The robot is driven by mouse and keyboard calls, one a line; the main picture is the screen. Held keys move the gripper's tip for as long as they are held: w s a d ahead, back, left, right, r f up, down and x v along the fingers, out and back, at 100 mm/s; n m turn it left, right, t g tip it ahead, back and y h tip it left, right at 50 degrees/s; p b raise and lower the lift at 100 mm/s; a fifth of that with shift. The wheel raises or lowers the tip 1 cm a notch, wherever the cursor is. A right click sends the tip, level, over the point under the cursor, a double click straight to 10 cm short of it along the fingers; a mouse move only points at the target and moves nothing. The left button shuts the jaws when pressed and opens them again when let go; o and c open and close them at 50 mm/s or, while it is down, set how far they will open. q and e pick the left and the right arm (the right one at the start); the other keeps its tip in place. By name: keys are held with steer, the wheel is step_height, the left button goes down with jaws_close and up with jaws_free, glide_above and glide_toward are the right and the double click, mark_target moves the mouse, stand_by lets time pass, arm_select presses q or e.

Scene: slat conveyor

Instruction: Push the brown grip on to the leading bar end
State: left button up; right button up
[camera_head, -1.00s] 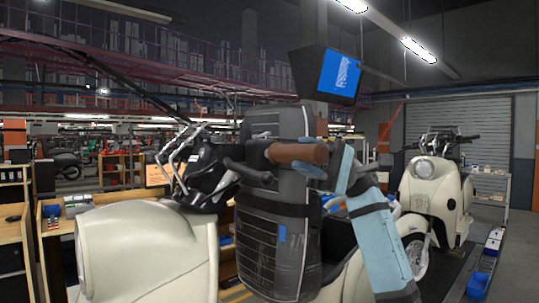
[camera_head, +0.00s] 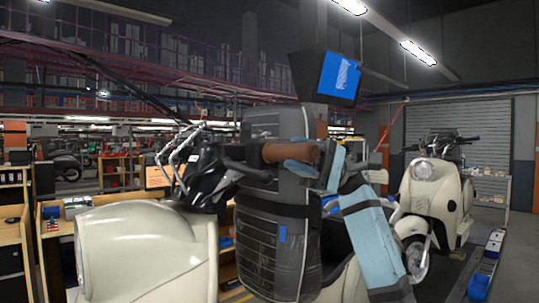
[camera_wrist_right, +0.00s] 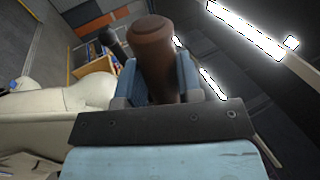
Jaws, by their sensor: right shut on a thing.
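The brown grip (camera_head: 291,152) is a short cylinder lying roughly level in the head view. My right gripper (camera_head: 301,166), with blue fingers, is shut on it. In the wrist view the brown grip (camera_wrist_right: 155,55) stands up between the blue fingers of the right gripper (camera_wrist_right: 160,82). The leading scooter's dark bar end (camera_head: 249,170) is beside the grip's left end in the head view. The dark bar end (camera_wrist_right: 110,40) also shows left of the grip in the wrist view. I cannot tell whether the grip touches it. My left gripper is not in view.
The leading cream scooter (camera_head: 150,245) fills the lower left. Another cream scooter (camera_head: 431,190) stands behind on the right, beside a narrow rail (camera_head: 487,265). A wooden workbench (camera_head: 58,225) is at the left. A blue-screened monitor (camera_head: 338,76) hangs above.

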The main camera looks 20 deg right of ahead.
steer(key=o, duration=0.9)
steer(key=shift+w+f, duration=0.1)
arm_select(q)
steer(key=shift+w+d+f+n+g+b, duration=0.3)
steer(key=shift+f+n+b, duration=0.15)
steer(key=shift+b, duration=0.7)
arm_select(e)
steer(key=v, duration=1.3)
steer(key=shift+d+f, duration=0.1)
steer(key=shift+d, duration=0.25)
